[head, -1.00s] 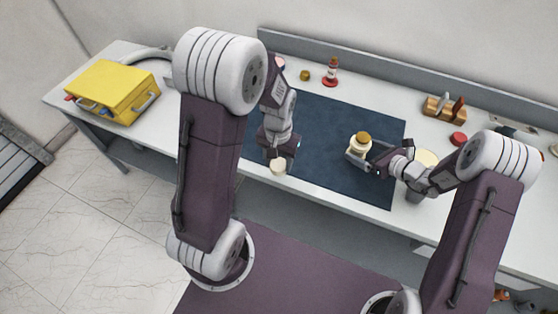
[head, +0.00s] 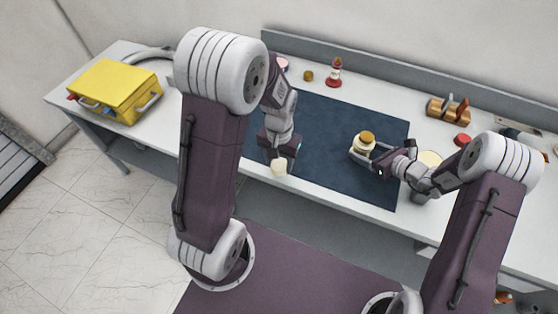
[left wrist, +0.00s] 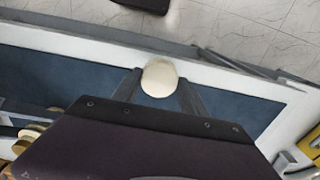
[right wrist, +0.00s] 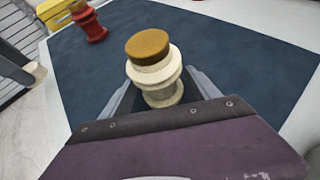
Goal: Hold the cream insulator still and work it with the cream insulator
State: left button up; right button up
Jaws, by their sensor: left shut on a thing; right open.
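My left gripper (left wrist: 160,84) is shut on a small round cream insulator (left wrist: 159,79), seen end-on between the fingers. In the head view this cream piece (head: 279,168) hangs at the left gripper's tip near the table's front edge. A second cream insulator (right wrist: 157,80), ribbed and topped with a brown-gold cap, stands upright on the dark blue mat (head: 334,123). It also shows in the head view (head: 362,147). My right gripper (right wrist: 160,100) is open, with its fingers on either side of this insulator. Whether they touch it I cannot tell.
A red-based part (head: 334,73) and a small brown-gold piece (head: 308,76) stand at the back of the table. A wooden rack (head: 447,109) and a red piece (head: 462,139) lie at the right. A yellow case (head: 116,89) sits at the left. The mat's middle is clear.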

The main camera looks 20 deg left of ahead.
pick_arm(q)
jog(key=shift+a, duration=0.1)
pick_arm(e)
jog(key=v, duration=1.2)
